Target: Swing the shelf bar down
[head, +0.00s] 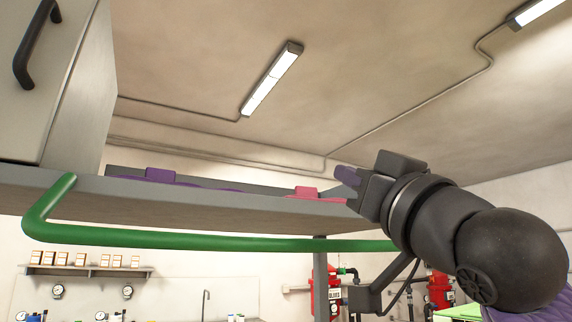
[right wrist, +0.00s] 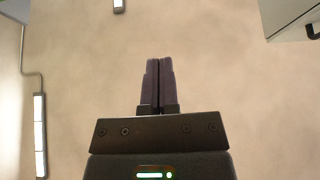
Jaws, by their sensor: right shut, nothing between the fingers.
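The shelf bar (head: 200,240) is a green rod. In the head view it runs across in front of and a little below the grey overhead shelf (head: 230,207), bending back toward the shelf at the left. Its right end is hidden behind my right arm. My right gripper (head: 346,175) is at the shelf's right front edge, above the bar's line, pointing up and left. My left gripper is not in view.
Purple items (head: 160,175) and a pink item (head: 303,193) lie on the shelf. A grey cabinet (head: 75,100) with a black handle stands at the left. A small wall shelf (head: 85,270) holds several boxes. Red equipment (head: 325,290) stands behind my right arm.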

